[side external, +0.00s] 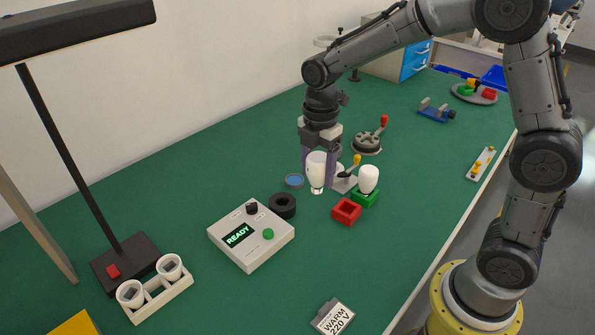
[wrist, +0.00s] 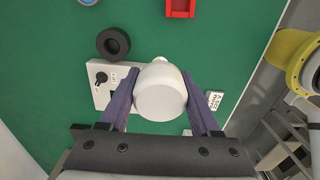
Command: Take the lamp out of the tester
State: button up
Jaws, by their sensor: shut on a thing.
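My gripper (side external: 318,160) is shut on a white lamp (side external: 316,171), with its purple fingers on either side. In the wrist view the lamp (wrist: 160,95) sits between the fingertips (wrist: 160,78), wide end toward me and narrow end away. The lamp is held upright, clear of the tester. The tester (side external: 262,250) is a pale box with a lit READY display, a black knob and a green button. Part of the tester (wrist: 103,95) shows behind the lamp in the wrist view. A second white lamp (side external: 368,178) stands in a green square holder (side external: 364,199).
A black ring (side external: 282,206) lies close to the tester, and an empty red square holder (side external: 346,211) lies right of it. A white rack (side external: 160,300) with two cups stands front left by a desk lamp (side external: 122,262). A WARM 220 V card (side external: 332,317) lies in front.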

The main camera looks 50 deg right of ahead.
jog(key=s+r, duration=0.3)
jog(key=r, duration=0.3)
jog(key=shift+s+d, duration=0.15)
jog(key=shift+s, duration=0.1)
dwell(0.4)
